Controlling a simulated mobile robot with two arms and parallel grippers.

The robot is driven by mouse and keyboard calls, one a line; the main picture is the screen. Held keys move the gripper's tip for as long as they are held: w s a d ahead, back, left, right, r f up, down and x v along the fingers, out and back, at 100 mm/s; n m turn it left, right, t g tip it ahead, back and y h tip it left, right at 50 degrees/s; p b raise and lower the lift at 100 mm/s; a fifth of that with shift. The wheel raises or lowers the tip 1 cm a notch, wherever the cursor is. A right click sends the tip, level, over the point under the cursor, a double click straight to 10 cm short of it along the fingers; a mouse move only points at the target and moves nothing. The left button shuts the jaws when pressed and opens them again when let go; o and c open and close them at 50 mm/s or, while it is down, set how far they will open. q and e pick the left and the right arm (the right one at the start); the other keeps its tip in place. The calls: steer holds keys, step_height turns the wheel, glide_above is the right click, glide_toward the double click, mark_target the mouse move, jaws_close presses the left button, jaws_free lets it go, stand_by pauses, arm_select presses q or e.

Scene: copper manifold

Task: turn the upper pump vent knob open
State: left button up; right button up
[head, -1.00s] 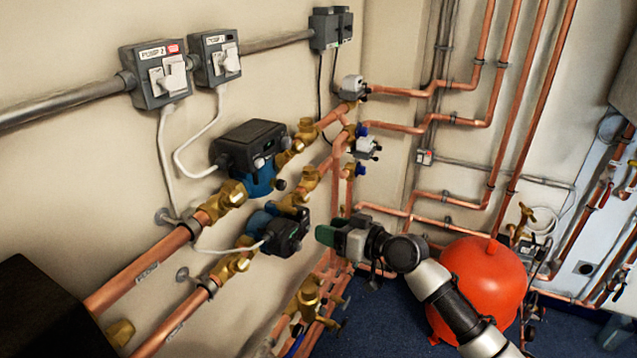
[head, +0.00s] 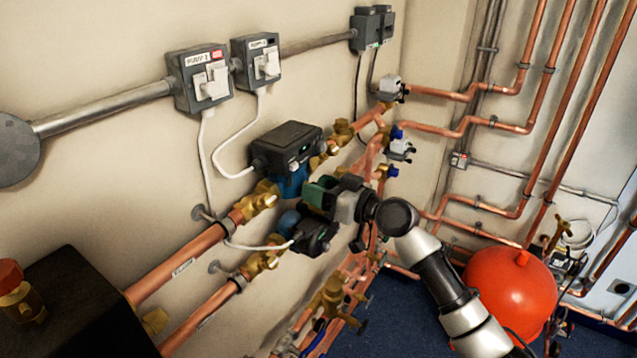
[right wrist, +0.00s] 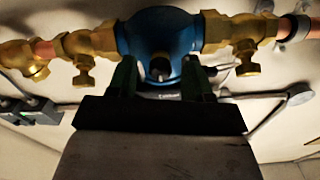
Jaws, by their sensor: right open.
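The upper pump (head: 289,150), with a black head and a blue body, sits on the upper copper line in the head view. My right gripper (head: 316,190) is just in front of and below it, over the top of the lower pump (head: 313,235). In the right wrist view a blue pump body (right wrist: 158,32) fills the top middle. A small dark round knob (right wrist: 160,69) on it shows between the two open fingers of my right gripper (right wrist: 158,80). Contact cannot be made out. In the head view the gripper hides the knob. My left gripper is out of view.
Brass valves (head: 258,196) flank the pumps on the copper pipes (head: 165,275). Two switch boxes (head: 200,80) with white cables hang above. A red vessel (head: 510,295) stands on the blue floor at right. A black box (head: 80,305) is at lower left.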

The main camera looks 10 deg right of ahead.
steer(key=shift+w+a, duration=0.15)
steer(key=shift+a, duration=0.05)
steer(key=c, duration=0.9)
steer(key=shift+c, duration=0.2)
steer(key=shift+f+m+p, duration=0.1)
steer(key=shift+m+p, duration=3.05)
steer(key=shift+m, duration=5.75)
